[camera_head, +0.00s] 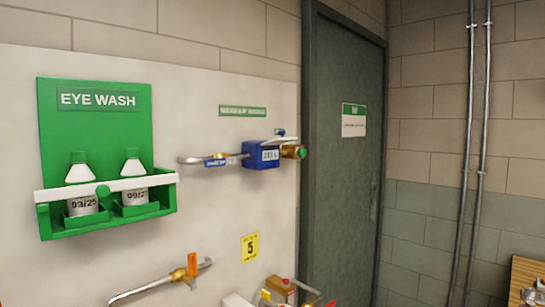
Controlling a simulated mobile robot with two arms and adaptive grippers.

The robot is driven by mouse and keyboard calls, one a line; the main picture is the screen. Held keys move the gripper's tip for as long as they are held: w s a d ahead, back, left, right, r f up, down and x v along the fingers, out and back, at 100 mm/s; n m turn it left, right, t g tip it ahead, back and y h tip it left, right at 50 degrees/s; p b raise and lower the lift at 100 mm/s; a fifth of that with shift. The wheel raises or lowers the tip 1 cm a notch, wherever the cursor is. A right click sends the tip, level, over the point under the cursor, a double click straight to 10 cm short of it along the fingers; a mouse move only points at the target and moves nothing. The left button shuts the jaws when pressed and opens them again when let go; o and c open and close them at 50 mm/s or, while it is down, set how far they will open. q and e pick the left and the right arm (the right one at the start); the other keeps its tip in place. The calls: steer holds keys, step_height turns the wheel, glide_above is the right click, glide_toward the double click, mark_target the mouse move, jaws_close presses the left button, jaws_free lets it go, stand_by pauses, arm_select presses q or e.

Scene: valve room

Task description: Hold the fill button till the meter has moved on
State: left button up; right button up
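A blue meter (262,154) with a small white display sits on a pipe on the white wall panel, right of the middle. The display seems to read about "203 L", but the digits are small. A green round cap (302,152) is on the brass fitting at the meter's right end. A small lever-like part (280,132) stands above the meter. I cannot tell which part, if any, is the fill button. Neither of my grippers shows in the head view.
A green eye wash station (95,125) with two bottles hangs at the left. A brass valve with an orange handle (192,266) is low on the panel. More fittings (282,287) are cut off at the bottom. A grey door (343,190) and a wooden surface (525,275) are at right.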

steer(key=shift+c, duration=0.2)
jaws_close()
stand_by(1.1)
